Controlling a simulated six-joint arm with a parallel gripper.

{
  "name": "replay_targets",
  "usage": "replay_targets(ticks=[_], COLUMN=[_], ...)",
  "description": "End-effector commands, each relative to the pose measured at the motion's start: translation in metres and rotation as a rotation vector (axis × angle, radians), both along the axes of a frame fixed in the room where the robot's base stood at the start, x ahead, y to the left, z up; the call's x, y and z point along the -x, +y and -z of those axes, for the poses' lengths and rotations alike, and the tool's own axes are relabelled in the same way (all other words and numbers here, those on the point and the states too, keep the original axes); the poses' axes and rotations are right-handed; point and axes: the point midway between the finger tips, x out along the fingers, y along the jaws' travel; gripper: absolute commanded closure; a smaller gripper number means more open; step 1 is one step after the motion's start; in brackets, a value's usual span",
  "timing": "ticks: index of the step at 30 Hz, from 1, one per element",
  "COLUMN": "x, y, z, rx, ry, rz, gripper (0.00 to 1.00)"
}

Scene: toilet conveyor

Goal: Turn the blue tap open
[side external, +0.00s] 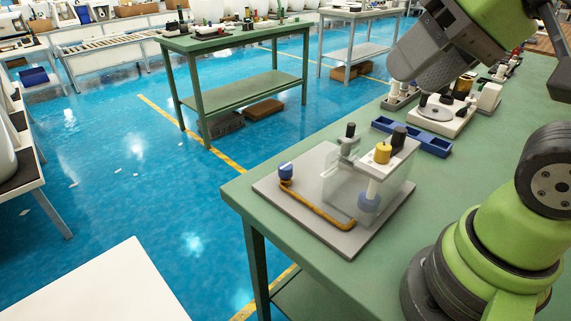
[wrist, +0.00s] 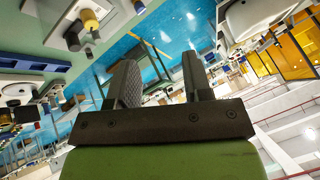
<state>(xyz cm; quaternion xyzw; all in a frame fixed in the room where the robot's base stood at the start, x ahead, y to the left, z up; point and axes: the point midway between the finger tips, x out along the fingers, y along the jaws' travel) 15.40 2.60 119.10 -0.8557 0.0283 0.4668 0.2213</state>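The blue tap (side external: 286,171) is a small blue knob at the left corner of a grey base plate (side external: 325,236). An orange pipe (side external: 318,209) runs from below it along the front of the plate. A clear panel and a stand with a yellow knob (side external: 383,153) and a black knob (side external: 398,138) are on the same plate. In the wrist view the yellow knob (wrist: 90,18) shows at upper left; I cannot clearly make out the tap there. My gripper (wrist: 160,78) is open and empty, its two fingers apart. In the side view it is high at upper right, well away from the tap.
The plate sits near the left corner of a green table (side external: 470,180). Behind it lie a blue tray (side external: 412,137) and a white device with a round disc (side external: 437,113). Space above the tap is clear. Other benches stand across the blue floor.

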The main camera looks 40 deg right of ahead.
Motion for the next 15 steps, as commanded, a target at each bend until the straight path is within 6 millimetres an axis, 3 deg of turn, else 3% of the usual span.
replay_targets(ticks=[8, 15], x=[-0.081, -0.158], y=[-0.009, -0.019], z=[0.001, 0.043], rx=[-0.009, -0.002], ry=[0.198, 0.377], rz=[0.104, 0.216], gripper=[0.41, 0.41])
